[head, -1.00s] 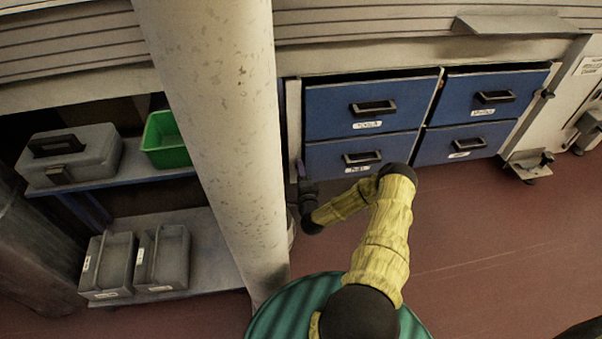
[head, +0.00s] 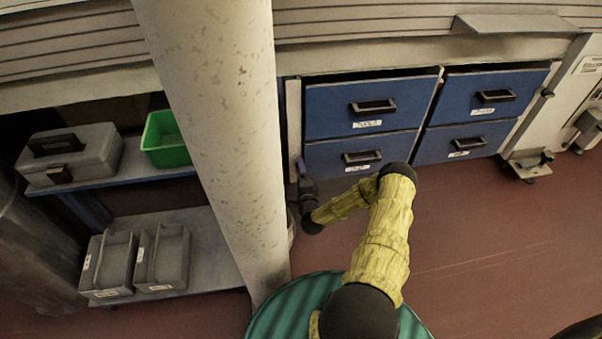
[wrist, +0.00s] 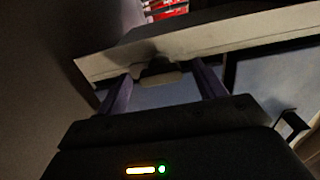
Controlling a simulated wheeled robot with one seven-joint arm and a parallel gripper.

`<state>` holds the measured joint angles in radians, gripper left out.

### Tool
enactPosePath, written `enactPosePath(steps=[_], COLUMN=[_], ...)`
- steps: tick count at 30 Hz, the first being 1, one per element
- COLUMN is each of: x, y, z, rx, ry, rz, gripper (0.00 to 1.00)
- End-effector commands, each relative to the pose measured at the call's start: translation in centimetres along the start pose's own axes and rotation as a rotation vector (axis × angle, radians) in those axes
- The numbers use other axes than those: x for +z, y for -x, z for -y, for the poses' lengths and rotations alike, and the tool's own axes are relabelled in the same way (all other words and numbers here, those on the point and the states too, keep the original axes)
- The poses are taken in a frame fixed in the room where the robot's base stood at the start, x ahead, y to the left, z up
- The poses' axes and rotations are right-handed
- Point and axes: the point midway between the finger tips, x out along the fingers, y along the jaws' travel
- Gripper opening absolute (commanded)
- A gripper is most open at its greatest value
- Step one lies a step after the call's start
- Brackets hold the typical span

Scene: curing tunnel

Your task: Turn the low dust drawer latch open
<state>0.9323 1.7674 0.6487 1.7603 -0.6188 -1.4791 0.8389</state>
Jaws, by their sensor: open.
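My gripper (head: 302,168) is at the left edge of the blue drawer unit, beside the lower left drawer (head: 325,160) and close to the pale post. In the wrist view my gripper (wrist: 163,86) has its two purple fingers spread apart. A small pale tab on a dark mount, which looks like the latch (wrist: 160,79), shows between the fingers against the pale frame edge. I cannot tell whether either finger touches it. The latch cannot be made out in the head view.
A thick speckled pillar (head: 215,110) stands just left of my arm. A shelf (head: 205,235) with grey cases and a green bin (head: 165,140) is farther left. More drawers (head: 490,95) are on the right. The red floor (head: 470,240) is clear at right.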

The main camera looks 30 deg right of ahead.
Motion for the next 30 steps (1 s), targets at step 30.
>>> enactPosePath(steps=[30], x=[0.0], y=[11.9], z=[-0.1], rx=[0.002], ry=[-0.001], rz=[0.000], gripper=[0.69])
